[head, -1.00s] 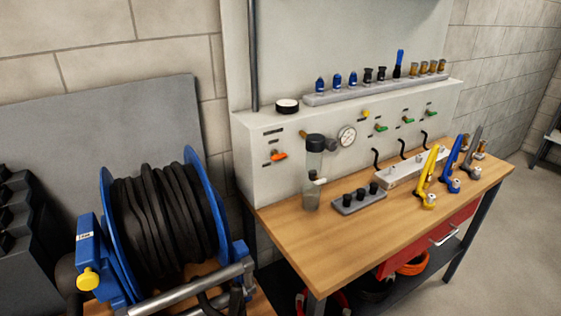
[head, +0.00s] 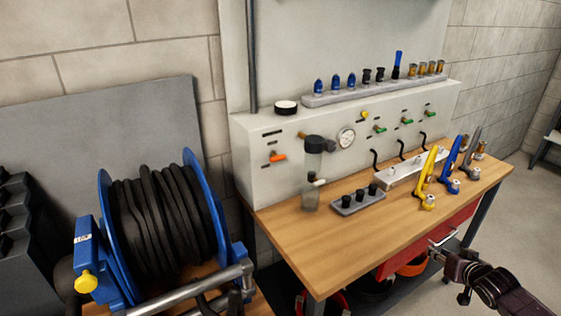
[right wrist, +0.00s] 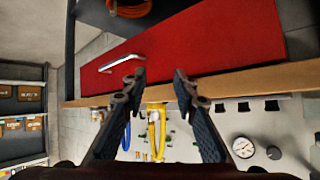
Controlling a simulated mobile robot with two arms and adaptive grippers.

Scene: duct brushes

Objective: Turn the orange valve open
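The orange valve (head: 277,157) has a small orange lever. It sits on the left end of the grey panel (head: 262,180) behind the workbench, left of the round gauge (head: 347,138). I cannot make the valve out in the right wrist view. My right gripper (head: 448,256) is at the bench's front right, by the red drawer, far from the valve. In the right wrist view its two fingers (right wrist: 158,78) stand apart with nothing between them. My left gripper is not in view.
A blue hose reel (head: 165,210) stands at left. The bench's front left is clear.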

